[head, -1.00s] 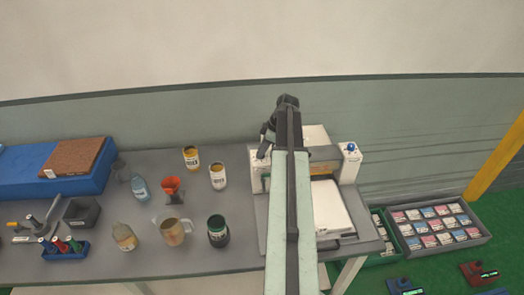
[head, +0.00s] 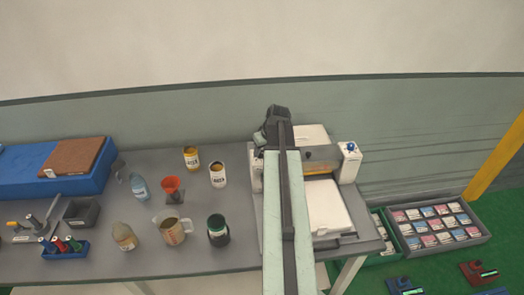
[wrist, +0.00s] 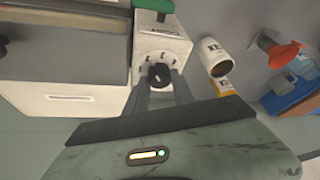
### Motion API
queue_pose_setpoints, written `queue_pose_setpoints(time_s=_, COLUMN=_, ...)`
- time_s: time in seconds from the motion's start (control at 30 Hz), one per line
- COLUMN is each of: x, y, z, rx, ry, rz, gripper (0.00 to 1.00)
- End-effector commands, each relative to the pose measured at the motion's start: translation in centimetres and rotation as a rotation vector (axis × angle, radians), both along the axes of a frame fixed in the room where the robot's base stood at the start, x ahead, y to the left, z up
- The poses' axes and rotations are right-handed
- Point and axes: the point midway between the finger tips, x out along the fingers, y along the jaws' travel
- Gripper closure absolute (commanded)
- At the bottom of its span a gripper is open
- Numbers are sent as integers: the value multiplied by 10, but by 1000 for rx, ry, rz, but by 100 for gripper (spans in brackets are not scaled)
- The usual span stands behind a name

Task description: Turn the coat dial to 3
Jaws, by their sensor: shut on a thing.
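The coat dial is a small black knob (wrist: 160,76) on the face of a white housing (wrist: 164,42), with printed marks around it, in the wrist view. My gripper (wrist: 161,84) has its two dark fingers on either side of the knob and is shut on it. In the head view my gripper (head: 262,138) is over the left side of the white coating machine (head: 351,160), and my arm hides the dial.
Two labelled cans, one white (head: 218,175) and one yellow (head: 191,158), stand left of the machine. A red funnel (head: 171,187), a jug (head: 172,228) and a dark green jar (head: 217,231) are further left and nearer. A grey tray of small boxes (head: 480,238) lies on the floor at right.

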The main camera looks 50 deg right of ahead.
Motion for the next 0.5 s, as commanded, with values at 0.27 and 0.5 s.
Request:
queue_pose_setpoints(time_s=0.27, x=-1, y=3, z=0, rx=-1, ry=4, rz=-252, gripper=100)
queue_pose_setpoints(time_s=0.5, x=0, y=3, z=0, rx=-1, ry=2, rz=-438, gripper=100)
